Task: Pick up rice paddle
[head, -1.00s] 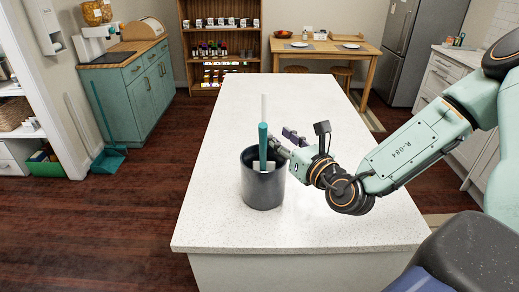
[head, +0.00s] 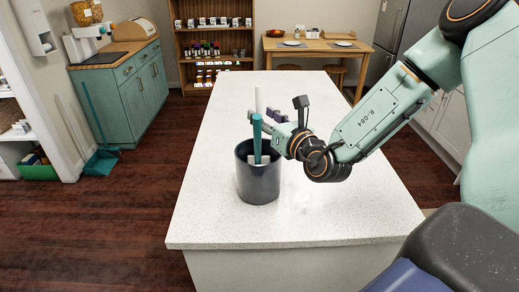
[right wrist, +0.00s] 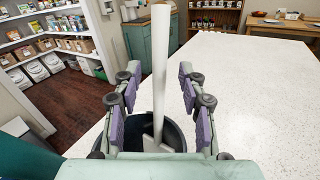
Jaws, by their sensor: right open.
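A dark grey crock (head: 258,182) stands on the white island and holds upright utensils, one with a teal handle (head: 256,138) and one with a white handle (head: 260,98). I cannot tell which is the rice paddle, as their lower ends are hidden in the crock. My right gripper (head: 272,122) is at the crock's upper right, partly behind the teal handle. In the right wrist view its purple-padded fingers are open, with the white handle (right wrist: 160,60) standing between them and a gap on both sides. My left gripper is not in view.
The white island top (head: 300,220) is clear around the crock. A teal cabinet (head: 125,95) stands at the back left, and a wooden shelf (head: 210,45) and a table (head: 318,46) are at the back.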

